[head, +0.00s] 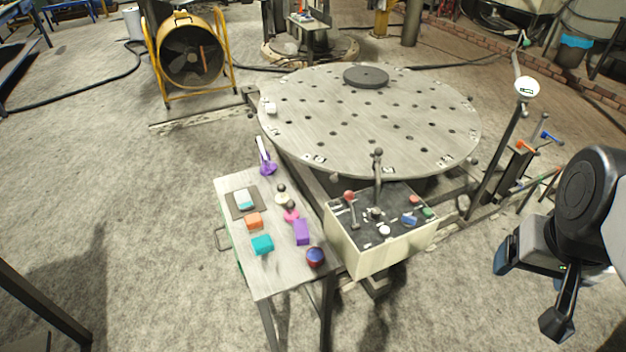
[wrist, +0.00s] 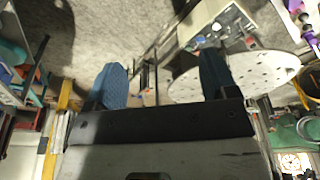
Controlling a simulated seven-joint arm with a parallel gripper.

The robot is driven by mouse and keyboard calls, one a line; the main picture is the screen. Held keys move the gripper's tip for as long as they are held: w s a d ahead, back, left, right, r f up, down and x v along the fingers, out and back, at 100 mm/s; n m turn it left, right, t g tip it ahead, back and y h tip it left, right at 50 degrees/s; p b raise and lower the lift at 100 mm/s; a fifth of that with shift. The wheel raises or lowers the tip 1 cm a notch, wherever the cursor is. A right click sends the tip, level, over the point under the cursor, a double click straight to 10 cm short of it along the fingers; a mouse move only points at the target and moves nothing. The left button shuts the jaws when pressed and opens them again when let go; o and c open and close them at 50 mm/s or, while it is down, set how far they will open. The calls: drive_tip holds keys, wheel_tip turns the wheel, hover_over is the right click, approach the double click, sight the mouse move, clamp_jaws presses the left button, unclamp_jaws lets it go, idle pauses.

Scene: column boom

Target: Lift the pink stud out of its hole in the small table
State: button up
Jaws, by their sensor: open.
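The small table (head: 270,280) stands left of the control box in the head view. The pink stud (head: 291,215) is on it, near its right edge, between a cream-and-black knobbed piece and a purple block. Its lower part and the hole cannot be seen. My gripper (head: 528,290) is at the far right of the head view, well away from the small table, with the control box between them. In the wrist view my gripper (wrist: 162,82) shows two blue-padded fingers wide apart with nothing between them. I cannot make out the pink stud in the wrist view.
On the small table are an orange block (head: 254,221), a teal block (head: 262,244), a purple block (head: 301,232) and a dark red-blue ball (head: 315,257). The control box (head: 365,248) has upright levers. A large round perforated table (head: 350,120) stands behind. A post with levers (head: 510,165) is right.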

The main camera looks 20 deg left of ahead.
drive_tip(key=w+a+f+m+y, duration=0.25)
drive_tip(key=w+a+m, duration=0.25)
drive_tip(key=w+a, duration=0.65)
drive_tip(key=m+g+y, duration=0.2)
drive_tip(key=m, duration=1.3)
approach(294, 205)
drive_tip(key=x, duration=0.4)
drive_tip(key=shift+a+f, duration=0.1)
drive_tip(key=shift+f, duration=0.25)
drive_tip(key=shift+a+f, duration=0.25)
drive_tip(key=shift+f, duration=0.05)
drive_tip(key=shift+f, duration=0.1)
drive_tip(key=shift+x, duration=1.25)
